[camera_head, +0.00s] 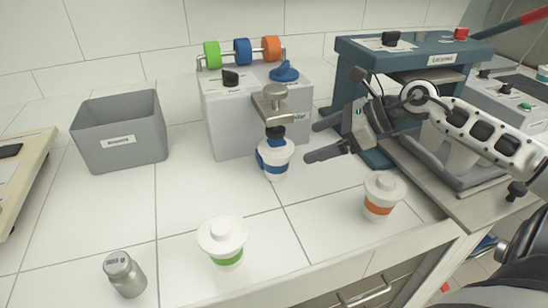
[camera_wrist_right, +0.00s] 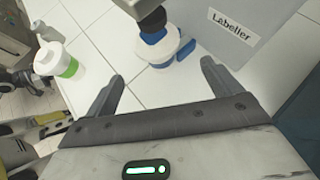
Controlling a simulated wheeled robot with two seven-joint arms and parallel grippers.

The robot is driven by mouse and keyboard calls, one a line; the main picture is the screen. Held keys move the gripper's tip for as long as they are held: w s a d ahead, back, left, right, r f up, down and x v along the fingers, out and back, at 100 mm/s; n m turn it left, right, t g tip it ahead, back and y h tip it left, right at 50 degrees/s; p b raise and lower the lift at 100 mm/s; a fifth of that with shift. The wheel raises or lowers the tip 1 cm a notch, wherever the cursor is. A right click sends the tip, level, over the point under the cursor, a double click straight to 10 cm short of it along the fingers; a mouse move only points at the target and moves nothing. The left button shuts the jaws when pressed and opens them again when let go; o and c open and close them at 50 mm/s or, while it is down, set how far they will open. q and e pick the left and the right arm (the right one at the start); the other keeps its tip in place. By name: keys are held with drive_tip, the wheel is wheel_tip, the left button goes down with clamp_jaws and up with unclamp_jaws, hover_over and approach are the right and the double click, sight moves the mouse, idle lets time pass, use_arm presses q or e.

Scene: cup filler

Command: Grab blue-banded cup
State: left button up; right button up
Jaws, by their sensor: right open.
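The blue-banded cup (camera_head: 275,170) stands upright on the counter, below the nozzle of the grey labeller machine (camera_head: 250,120). In the right wrist view the same cup (camera_wrist_right: 160,50) sits ahead of the fingers, partly behind the nozzle. A blue piece is at its side. My right gripper (camera_head: 311,141) is open and empty, to the right of the cup, with its fingers pointing towards it and apart from it. It also shows in the right wrist view (camera_wrist_right: 162,70). Dark arm parts (camera_wrist_right: 28,80) at the left of that view may be my left gripper; its jaws are unclear.
A green-banded cup (camera_head: 223,240) and a metal jar (camera_head: 124,273) stand front left. An orange-banded cup (camera_head: 381,195) stands front right, below my right arm. A grey bin (camera_head: 120,133) is at left, and a blue machine (camera_head: 400,60) behind my right gripper.

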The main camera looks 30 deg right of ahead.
sight(294, 148)
drive_tip(key=x, duration=0.5)
drive_tip(key=shift+w+a+f, duration=0.1)
drive_tip(key=shift+w, duration=0.15)
drive_tip(key=shift+w+a+f, duration=0.15)
drive_tip(key=shift+w+a, duration=0.05)
drive_tip(key=shift+a, duration=0.1)
drive_tip(key=p+x, duration=0.1)
drive_tip(key=x, duration=0.2)
drive_tip(key=shift+w+a, duration=0.15)
drive_tip(key=shift+a, duration=0.2)
drive_tip(key=shift+w+a+f, duration=0.25)
drive_tip(key=shift+f, duration=0.2)
drive_tip(key=c, duration=1.1)
